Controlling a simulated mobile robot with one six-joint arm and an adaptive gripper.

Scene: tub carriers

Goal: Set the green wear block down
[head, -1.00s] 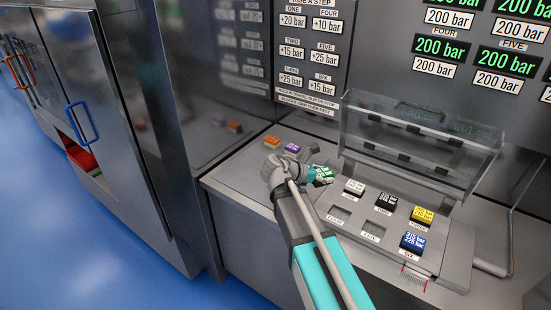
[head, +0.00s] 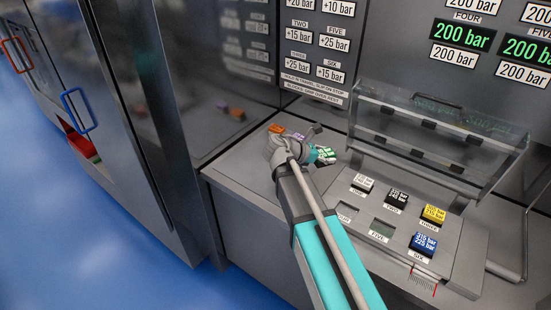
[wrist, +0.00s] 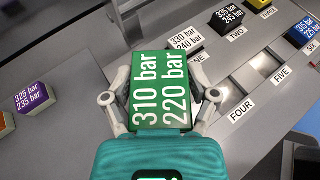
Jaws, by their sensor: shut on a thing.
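The green wear block (wrist: 160,90), marked 310 bar and 220 bar, is in my gripper (wrist: 160,105), with one finger against each side in the wrist view. In the head view my gripper (head: 318,157) holds the green block (head: 326,155) above the bare bench, left of the slotted panel (head: 462,262). I cannot tell how far above the bench the block is. In the wrist view the white block (wrist: 185,40) in slot ONE lies just beyond it, and its slot label is partly hidden.
Orange (head: 276,128) and purple (head: 299,136) blocks stand on the bench's left part. Black (head: 398,197), yellow (head: 433,214) and blue (head: 423,243) blocks sit in the panel. Slots FOUR and FIVE (head: 383,228) are empty. A clear raised cover (head: 440,125) stands behind the panel.

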